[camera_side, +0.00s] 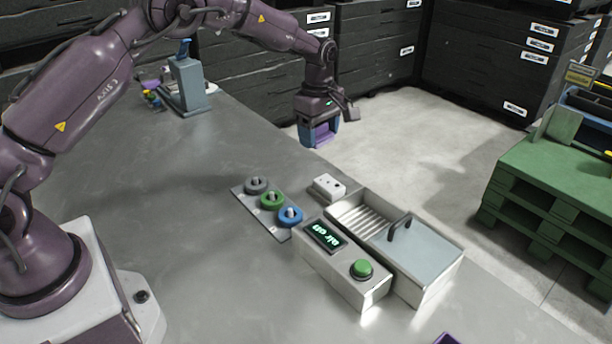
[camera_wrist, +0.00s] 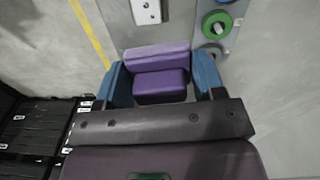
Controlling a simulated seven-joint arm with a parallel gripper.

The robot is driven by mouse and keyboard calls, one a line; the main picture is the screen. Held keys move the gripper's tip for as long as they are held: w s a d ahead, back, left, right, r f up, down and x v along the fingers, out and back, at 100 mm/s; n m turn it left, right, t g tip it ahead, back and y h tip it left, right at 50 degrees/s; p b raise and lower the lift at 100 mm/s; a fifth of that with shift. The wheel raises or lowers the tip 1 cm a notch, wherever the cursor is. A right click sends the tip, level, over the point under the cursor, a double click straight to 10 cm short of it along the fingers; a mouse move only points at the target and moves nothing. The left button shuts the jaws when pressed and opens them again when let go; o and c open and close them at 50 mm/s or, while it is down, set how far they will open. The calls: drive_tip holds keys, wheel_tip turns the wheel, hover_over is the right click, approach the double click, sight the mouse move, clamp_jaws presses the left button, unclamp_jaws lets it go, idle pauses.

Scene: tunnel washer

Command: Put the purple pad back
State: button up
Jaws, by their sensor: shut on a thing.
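The purple pad (camera_wrist: 160,85) is a stepped purple block. It sits between the two blue fingers of my gripper (camera_wrist: 160,76) in the wrist view, and the gripper is shut on it. In the side view my gripper (camera_side: 319,137) points down near the table's far edge, and the purple pad (camera_side: 323,129) shows between the fingers. It is held in the air, beyond the round-piece plate and the metal tray. A purple-edged thing (camera_side: 447,339) is cut off at the bottom edge of the side view; I cannot tell what it is.
A plate (camera_side: 243,197) carries grey, green and blue round pieces. Beside it are a small white box (camera_side: 327,187), a display box with a green button (camera_side: 362,269) and a metal tray with a handle (camera_side: 436,277). A grey-blue stand (camera_side: 188,85) is at the back left. The left table is clear.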

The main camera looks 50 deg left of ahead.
drive_tip(key=s+a, duration=0.5)
drive_tip(key=s, duration=0.3)
drive_tip(key=m, duration=0.1)
hover_over(299, 176)
drive_tip(key=f, duration=1.1)
drive_tip(key=shift+s+d+f, duration=0.15)
drive_tip(key=shift+s+f, duration=0.05)
drive_tip(key=shift+s, duration=0.15)
drive_tip(key=shift+w+f, duration=0.3)
drive_tip(key=shift+f, duration=1.6)
drive_tip(key=shift+f, duration=0.1)
drive_tip(key=o, duration=0.9)
